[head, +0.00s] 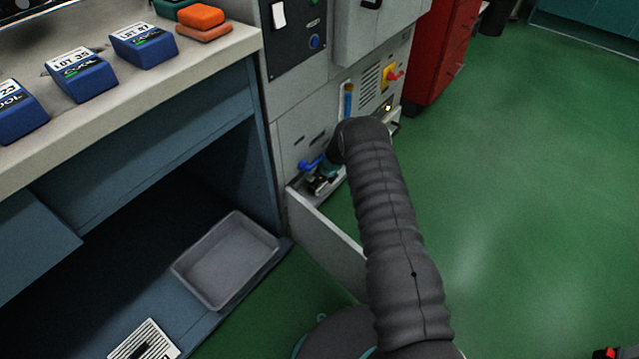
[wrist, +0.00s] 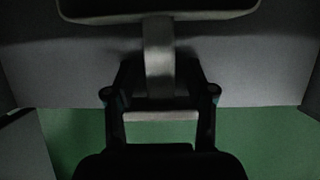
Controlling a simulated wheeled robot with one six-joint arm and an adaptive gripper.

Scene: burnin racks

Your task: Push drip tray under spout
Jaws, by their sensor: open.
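In the head view my gripper (head: 330,172) is low at the front of the grey machine, largely hidden behind my dark arm. A blue-handled valve (head: 312,165), perhaps the spout, is just left of it. A pale panel (head: 335,235) juts out below from the machine's base; I cannot tell whether it belongs to the drip tray. A shallow grey tray (head: 228,262) lies apart on the bench's lower shelf. In the dark wrist view my gripper (wrist: 160,75) is open, with a grey upright strip (wrist: 158,45) between or behind its fingers; contact is unclear.
A workbench (head: 235,45) holds several blue lot-labelled blocks and an orange block (head: 201,17). A vented pale box (head: 146,342) is on the lower shelf. A red cabinet (head: 440,55) stands beyond the machine (head: 285,105). The green floor (head: 530,190) at right is mostly clear.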

